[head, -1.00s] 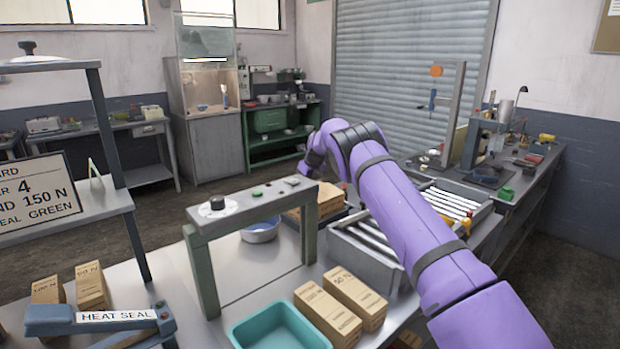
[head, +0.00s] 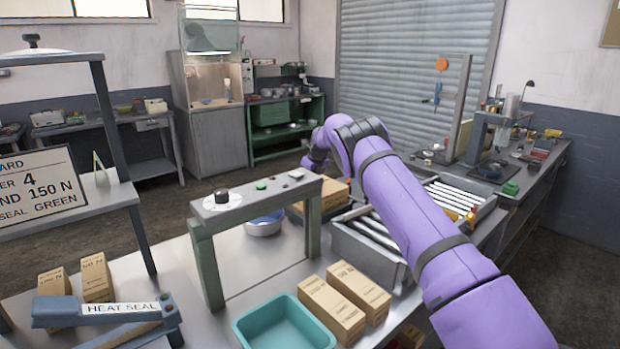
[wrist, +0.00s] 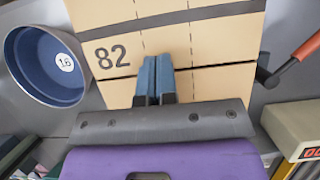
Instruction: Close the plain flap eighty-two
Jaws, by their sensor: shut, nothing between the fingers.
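A tan carton (wrist: 220,35) fills the upper middle of the wrist view. The flap marked 82 (wrist: 112,58) lies between a dark strip above and a thin dark line below; whether it lies fully flat is unclear. My gripper (wrist: 154,65) is shut, its two blue fingers together and empty, over the carton just right of the number. I cannot tell whether the fingertips touch the card. In the head view the carton (head: 335,191) is partly hidden by the green-legged frame and my arm, and the fingers are not distinguishable.
A blue bowl marked 16 (wrist: 45,75) stands left of the carton. A red-handled tool (wrist: 296,54) is close on its right. The green-legged frame (head: 208,265), a teal tray (head: 285,322) and a roller conveyor (head: 375,240) stand nearby.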

